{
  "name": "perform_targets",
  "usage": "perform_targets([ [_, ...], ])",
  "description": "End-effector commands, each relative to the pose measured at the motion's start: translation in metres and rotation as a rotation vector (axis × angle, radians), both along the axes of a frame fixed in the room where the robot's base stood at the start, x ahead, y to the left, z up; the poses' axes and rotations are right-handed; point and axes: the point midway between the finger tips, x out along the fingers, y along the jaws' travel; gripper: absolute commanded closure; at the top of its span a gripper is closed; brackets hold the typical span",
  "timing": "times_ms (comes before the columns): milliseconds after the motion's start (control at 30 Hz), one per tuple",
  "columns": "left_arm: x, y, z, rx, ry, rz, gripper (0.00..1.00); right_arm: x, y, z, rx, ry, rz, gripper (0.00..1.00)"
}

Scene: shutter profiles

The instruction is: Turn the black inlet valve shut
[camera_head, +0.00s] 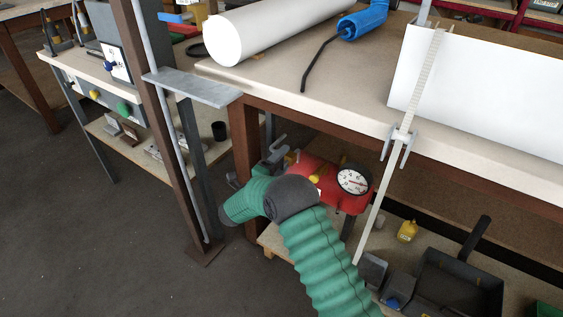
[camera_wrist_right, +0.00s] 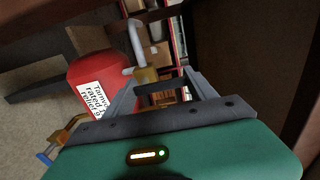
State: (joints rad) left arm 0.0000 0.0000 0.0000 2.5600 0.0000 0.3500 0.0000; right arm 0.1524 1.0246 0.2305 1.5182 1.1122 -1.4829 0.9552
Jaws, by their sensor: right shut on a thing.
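The red tank (camera_head: 345,199), with a round white gauge (camera_head: 353,180) and a yellow part on top, sits under the bench. In the right wrist view the tank (camera_wrist_right: 92,72) shows a white label, and a brass fitting with a grey pipe (camera_wrist_right: 137,42) beside it. My right gripper (camera_head: 276,155) is at the tank's left end. In its wrist view the right gripper (camera_wrist_right: 162,88) is shut with its two grey fingers on a dark bar, which appears to be the black inlet valve's handle (camera_wrist_right: 160,87). Much of the valve is hidden. My left gripper is out of view.
A brown post (camera_head: 165,130) with a grey plate stands just left of my arm. The bench top (camera_head: 275,80) overhangs the tank, with a white tube, a blue tool and a white panel. A blue handle (camera_wrist_right: 45,157) shows beside the tank. A dustpan (camera_head: 460,285) lies at lower right.

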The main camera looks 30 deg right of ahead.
Motion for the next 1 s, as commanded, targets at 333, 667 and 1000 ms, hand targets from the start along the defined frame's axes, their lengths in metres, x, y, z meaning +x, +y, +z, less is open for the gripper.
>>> perform_targets([
  [333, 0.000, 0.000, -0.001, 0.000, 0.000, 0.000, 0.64, -0.003, 0.001, -0.007, 0.009, 0.010, -0.004, 0.31],
  [667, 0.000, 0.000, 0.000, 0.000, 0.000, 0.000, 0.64, -0.001, 0.000, -0.003, 0.005, 0.004, -0.002, 0.13],
  [1000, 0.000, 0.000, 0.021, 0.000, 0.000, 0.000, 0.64, -0.014, 0.036, 0.003, 0.005, 0.007, 0.003, 0.13],
])
